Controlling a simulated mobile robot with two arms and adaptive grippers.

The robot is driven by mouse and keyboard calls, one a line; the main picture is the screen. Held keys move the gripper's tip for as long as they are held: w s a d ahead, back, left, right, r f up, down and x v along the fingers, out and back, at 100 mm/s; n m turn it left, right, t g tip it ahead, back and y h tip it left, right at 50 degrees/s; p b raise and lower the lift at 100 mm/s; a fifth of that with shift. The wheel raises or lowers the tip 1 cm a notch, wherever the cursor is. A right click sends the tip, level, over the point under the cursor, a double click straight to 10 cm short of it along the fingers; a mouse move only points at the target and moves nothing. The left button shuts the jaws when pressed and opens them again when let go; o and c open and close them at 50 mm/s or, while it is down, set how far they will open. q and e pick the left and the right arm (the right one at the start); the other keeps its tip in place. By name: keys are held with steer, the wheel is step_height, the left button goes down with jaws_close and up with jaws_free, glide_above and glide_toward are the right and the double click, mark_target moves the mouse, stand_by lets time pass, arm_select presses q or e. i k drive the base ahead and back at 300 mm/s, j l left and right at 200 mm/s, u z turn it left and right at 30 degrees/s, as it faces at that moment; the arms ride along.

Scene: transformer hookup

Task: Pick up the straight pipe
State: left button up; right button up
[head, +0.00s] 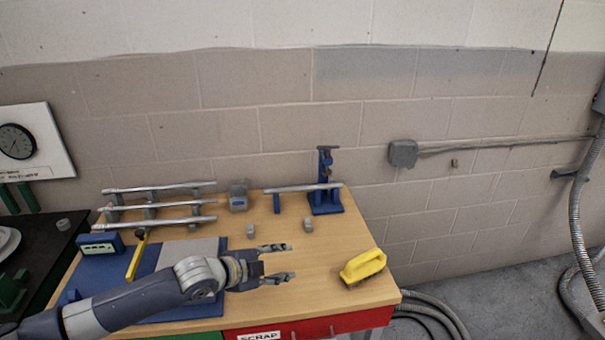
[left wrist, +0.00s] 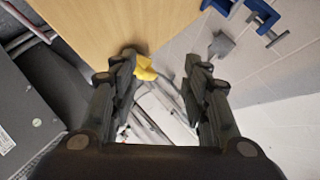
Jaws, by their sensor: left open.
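Several straight grey pipes (head: 160,204) lie across a rack at the back left of the wooden table in the head view. Another straight pipe (head: 295,188) rests level between a small blue post and a blue vise stand (head: 326,198) at the back right. I cannot tell which pipe is meant. My left gripper (head: 276,262) is open and empty above the table, in front of the pipes and apart from them. In the left wrist view its open fingers (left wrist: 162,62) have no pipe between them. My right gripper is not in view.
Two small grey fittings (head: 308,225) and a grey box (head: 238,197) stand near the back. A blue mat (head: 150,308) and yellow tool (head: 136,258) are at left. A red scrap drawer (head: 345,325) is below the front edge.

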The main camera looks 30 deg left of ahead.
mark_target(328, 187)
steer(key=i+j, duration=0.85)
steer(key=i, duration=0.1)
